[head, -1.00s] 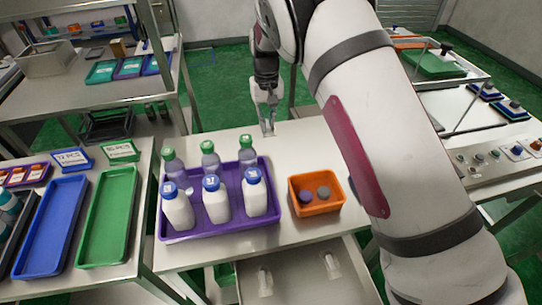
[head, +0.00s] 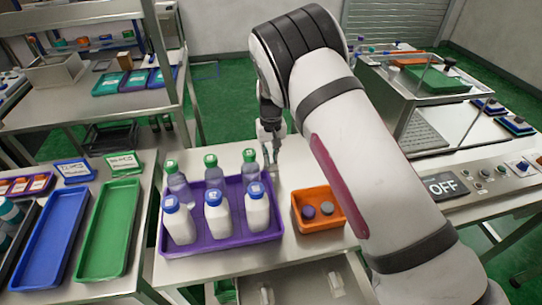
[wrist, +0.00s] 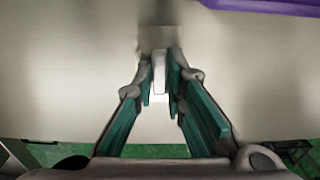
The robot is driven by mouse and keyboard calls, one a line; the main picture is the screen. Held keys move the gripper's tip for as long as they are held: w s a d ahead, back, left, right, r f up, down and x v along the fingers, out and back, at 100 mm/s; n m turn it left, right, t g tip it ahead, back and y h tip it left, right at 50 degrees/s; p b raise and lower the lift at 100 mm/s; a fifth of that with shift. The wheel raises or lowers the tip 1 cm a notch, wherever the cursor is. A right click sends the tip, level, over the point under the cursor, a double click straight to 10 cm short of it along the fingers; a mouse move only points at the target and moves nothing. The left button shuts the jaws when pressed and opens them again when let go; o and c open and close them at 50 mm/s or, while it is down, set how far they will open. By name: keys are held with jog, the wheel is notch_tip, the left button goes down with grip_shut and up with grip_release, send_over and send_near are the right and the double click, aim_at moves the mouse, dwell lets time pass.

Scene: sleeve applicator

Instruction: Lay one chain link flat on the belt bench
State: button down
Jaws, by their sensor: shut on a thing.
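In the wrist view my gripper (wrist: 160,82) is shut on a small whitish piece (wrist: 159,74), which I take to be the chain link. The piece is held upright between the teal-padded fingers. A dark patch like a shadow lies on the bench top just beyond the piece. I cannot tell whether the piece touches the bench. In the head view the piece is too small to make out.
The purple tray (head: 236,236) holds several bottles with blue and green caps. An orange bin (head: 325,222) with round pieces stands to its right. A drawer (head: 300,285) is open at the front. A guarded machine (head: 420,110) and an OFF panel (head: 445,185) stand right.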

aim_at(271, 159)
jog(key=c, duration=1.6)
grip_release()
jog(key=shift+f, duration=0.15)
jog(key=shift+c, duration=0.2)
notch_tip(271, 159, up, 12)
jog(key=shift+r, duration=0.2)
jog(key=s+d+r+m+t+y, duration=0.1)
jog(key=s+d+r, duration=0.65)
jog(key=r, duration=0.35)
jog(key=s+d+r+m+t, duration=0.1)
jog(key=s+d+r, duration=0.65)
jog(key=r, duration=0.25)
jog(key=s+d+t, duration=0.1)
jog(key=s+d, duration=0.2)
jog(key=s, duration=0.4)
jog(key=s+d+t, duration=0.1)
jog(key=s+d, duration=0.2)
jog(key=s, duration=0.4)
jog(key=s+d+m+t+h, duration=0.1)
jog(key=s+d, duration=0.1)
jog(key=s, duration=0.6)
jog(key=shift+d+r, duration=0.3)
jog(key=shift+d, duration=0.1)
